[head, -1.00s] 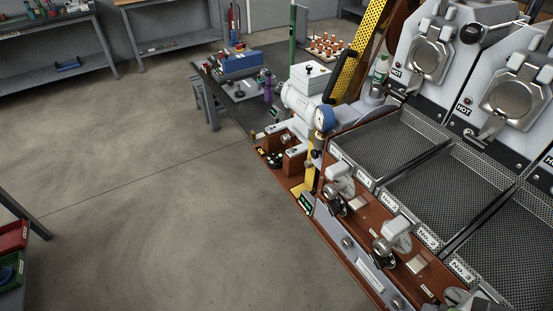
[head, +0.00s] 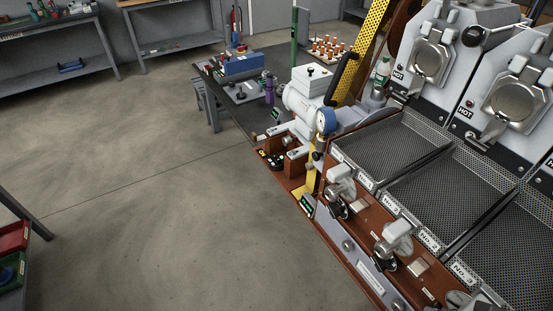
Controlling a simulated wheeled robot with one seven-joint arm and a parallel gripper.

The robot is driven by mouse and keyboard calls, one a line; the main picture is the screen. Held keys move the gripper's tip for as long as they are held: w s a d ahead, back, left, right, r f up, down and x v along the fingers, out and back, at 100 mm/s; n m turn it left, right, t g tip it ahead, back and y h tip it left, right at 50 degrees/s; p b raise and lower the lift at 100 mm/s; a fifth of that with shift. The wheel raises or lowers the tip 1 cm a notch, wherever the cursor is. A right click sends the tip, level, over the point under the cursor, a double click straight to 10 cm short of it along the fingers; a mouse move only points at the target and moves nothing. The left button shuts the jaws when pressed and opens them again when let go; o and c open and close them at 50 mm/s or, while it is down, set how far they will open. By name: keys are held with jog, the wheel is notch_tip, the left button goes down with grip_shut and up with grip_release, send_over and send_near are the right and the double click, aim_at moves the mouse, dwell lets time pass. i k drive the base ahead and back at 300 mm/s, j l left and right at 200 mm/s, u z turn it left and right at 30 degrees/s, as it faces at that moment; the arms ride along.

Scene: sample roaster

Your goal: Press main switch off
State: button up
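The sample roaster (head: 372,276) runs along the right side, with a brown base. I cannot pick out the main switch for sure. A small dark control block with light knobs (head: 272,159) sits at the base's far left end, too small to read. A dark plate with green marking (head: 307,205) is on the base's front edge, below a yellow strip. Round metal fittings with light handles (head: 338,194) stand along the front ledge. My gripper is not in view.
Mesh cooling trays (head: 388,152) lie below the roaster drums (head: 430,60). A white motor housing (head: 308,90) and blue-rimmed gauge (head: 326,120) stand at the far end. A dark bench (head: 228,110) is behind. The grey floor (head: 150,200) is clear at left.

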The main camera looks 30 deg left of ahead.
aim_at(275, 157)
jog(key=i+j+u, duration=0.15)
jog(key=i+j, duration=0.25)
jog(key=j, duration=0.35)
jog(key=i+j+u, duration=0.15)
jog(key=i+j, duration=0.25)
jog(key=j, duration=0.3)
jog(key=i+j+u, duration=0.15)
jog(key=i+j, duration=0.3)
jog(key=j, duration=0.25)
jog(key=i+j+u, duration=0.2)
jog(key=i+j, duration=0.3)
jog(key=j, duration=0.1)
